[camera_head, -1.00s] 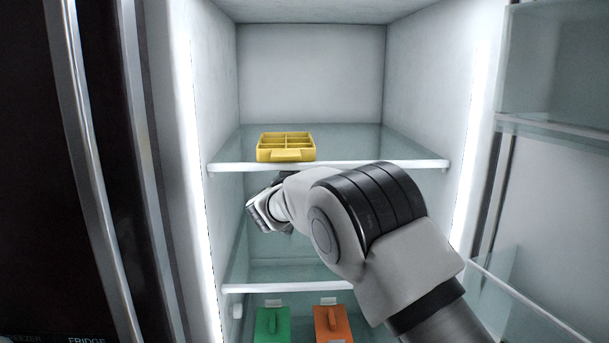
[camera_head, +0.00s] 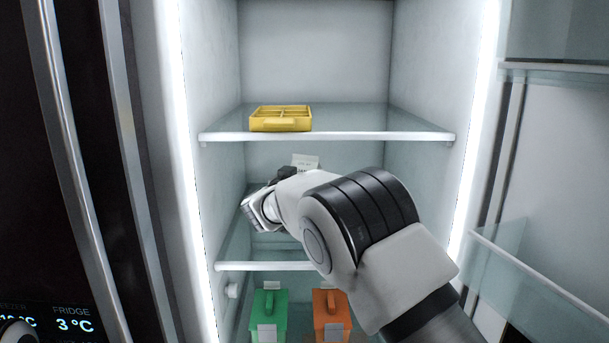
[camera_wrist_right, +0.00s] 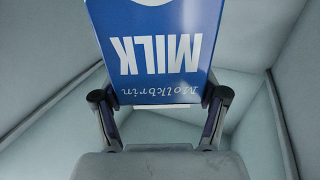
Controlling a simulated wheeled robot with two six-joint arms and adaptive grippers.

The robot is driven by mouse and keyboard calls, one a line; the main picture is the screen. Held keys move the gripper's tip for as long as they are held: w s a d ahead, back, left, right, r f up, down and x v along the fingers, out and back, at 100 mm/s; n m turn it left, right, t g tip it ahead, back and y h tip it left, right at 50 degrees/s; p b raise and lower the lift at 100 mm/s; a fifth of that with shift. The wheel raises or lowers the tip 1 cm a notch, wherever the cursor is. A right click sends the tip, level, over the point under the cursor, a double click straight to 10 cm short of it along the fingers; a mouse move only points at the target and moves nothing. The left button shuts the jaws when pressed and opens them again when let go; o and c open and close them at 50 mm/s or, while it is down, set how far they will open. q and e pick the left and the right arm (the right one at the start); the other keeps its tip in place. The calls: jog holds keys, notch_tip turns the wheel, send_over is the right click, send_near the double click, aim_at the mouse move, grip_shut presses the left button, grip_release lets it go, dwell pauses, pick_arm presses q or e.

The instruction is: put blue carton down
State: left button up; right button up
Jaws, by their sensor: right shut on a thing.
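The blue carton (camera_wrist_right: 160,45) fills the upper middle of the right wrist view, its white MILK lettering upside down there. My right gripper (camera_wrist_right: 160,100) is shut on it, one finger at each side. In the head view my right arm reaches from the lower right into the fridge, and the gripper (camera_head: 262,208) is in the space between the upper glass shelf (camera_head: 330,137) and the lower shelf (camera_head: 285,266). The carton is hidden in the head view. I cannot tell whether its base touches a shelf.
A yellow divided tray (camera_head: 281,124) sits on the upper shelf. A green container (camera_head: 268,312) and an orange container (camera_head: 332,312) stand below the lower shelf. A white label (camera_head: 305,161) shows behind my wrist. The open door's shelves (camera_head: 540,280) are at right.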

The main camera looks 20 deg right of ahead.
jog(key=shift+f, duration=0.35)
jog(key=o, duration=1.7)
jog(key=shift+f, duration=0.1)
